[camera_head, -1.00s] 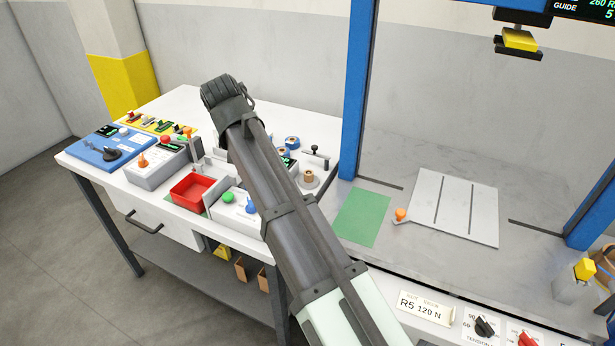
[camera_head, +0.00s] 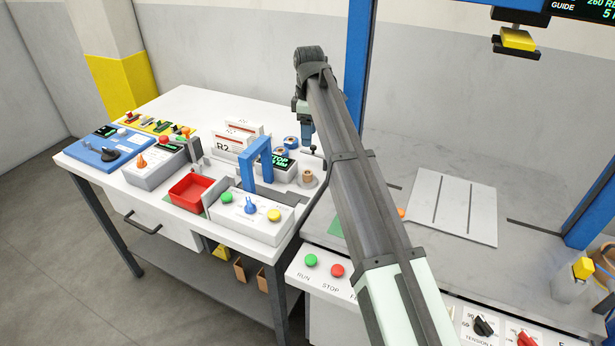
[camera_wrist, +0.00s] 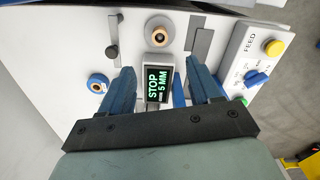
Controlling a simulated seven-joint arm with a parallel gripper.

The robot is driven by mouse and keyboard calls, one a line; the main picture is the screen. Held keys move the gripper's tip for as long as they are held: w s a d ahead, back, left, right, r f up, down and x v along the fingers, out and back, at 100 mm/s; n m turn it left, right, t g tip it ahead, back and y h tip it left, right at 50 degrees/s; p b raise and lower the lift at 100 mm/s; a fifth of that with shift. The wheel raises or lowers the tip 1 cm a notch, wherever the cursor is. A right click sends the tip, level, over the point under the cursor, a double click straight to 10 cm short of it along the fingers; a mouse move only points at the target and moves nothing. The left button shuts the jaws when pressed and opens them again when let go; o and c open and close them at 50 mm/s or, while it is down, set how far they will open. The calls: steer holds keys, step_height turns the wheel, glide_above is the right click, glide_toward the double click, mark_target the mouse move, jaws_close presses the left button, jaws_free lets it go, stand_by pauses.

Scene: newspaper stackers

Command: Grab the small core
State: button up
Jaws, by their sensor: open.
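A small tan ring-shaped core (camera_head: 308,176) stands on a round pale holder (camera_head: 308,184) near the right edge of the white bench. In the wrist view the core (camera_wrist: 157,33) is a tan ring with a dark centre, just beyond my fingertips. My gripper (camera_head: 307,148) hangs above the bench, a little above and behind the core in the head view. Its two blue fingers are apart in the wrist view (camera_wrist: 160,66), with nothing held between them. The core is apart from both fingers and is not hidden.
A STOP display (camera_wrist: 157,85) lies below, between the fingers. Blue rolls (camera_head: 291,143) sit nearby. A blue arch (camera_head: 256,165), a button box (camera_head: 250,212) and a red tray (camera_head: 190,187) stand left of the core. A blue post (camera_head: 357,60) rises at right.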

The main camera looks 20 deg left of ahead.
mark_target(308, 173)
step_height(308, 173, down, 14)
steer(key=shift+r, duration=0.1)
steer(key=shift+a, duration=0.1)
stand_by(0.6)
steer(key=c, duration=1.1)
